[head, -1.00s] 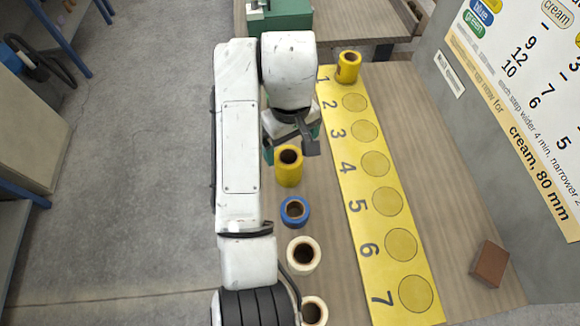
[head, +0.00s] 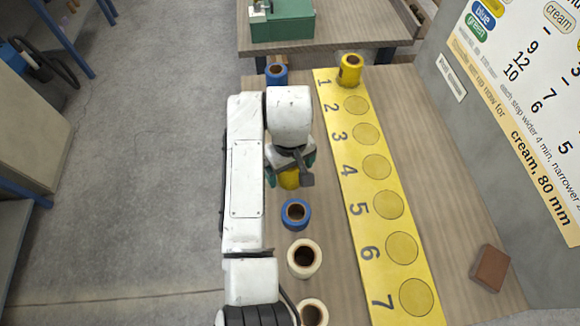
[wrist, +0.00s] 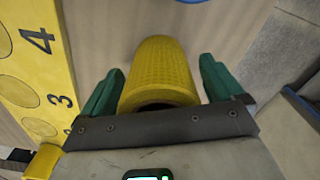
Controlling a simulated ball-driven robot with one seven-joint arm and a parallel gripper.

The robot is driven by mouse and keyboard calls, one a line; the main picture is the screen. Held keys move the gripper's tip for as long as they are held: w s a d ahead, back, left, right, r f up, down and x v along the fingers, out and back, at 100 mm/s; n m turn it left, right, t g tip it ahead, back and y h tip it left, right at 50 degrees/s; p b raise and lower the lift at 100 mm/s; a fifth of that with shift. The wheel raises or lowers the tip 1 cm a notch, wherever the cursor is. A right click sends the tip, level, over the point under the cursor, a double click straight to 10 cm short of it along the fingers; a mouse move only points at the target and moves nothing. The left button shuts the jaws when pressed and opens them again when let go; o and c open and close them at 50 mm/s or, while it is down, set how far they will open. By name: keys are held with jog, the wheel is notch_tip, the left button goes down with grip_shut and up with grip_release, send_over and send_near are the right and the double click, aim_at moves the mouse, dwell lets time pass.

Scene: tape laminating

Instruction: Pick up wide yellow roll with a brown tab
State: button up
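A yellow roll (head: 290,181) stands on the wooden table, mostly hidden under my wrist in the head view. In the wrist view the yellow roll (wrist: 161,70) fills the middle, with a ribbed side and a dark opening near the gripper. No brown tab shows on it. My gripper (wrist: 160,78) is open, its two green fingers on either side of the roll, with a gap at the right finger. In the head view my gripper (head: 291,170) is over that roll. Another yellow roll (head: 349,71) stands at spot 1 of the yellow strip.
The numbered yellow strip (head: 352,185) lies right of the rolls, with circles 2 to 7 empty. A blue roll (head: 295,213) and cream rolls (head: 304,258) stand nearer. Another blue roll (head: 276,74) stands behind. A brown block (head: 490,268) lies at the right.

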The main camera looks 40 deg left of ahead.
jog(key=c, duration=1)
jog(key=shift+c, duration=0.4)
jog(key=shift+r, duration=0.1)
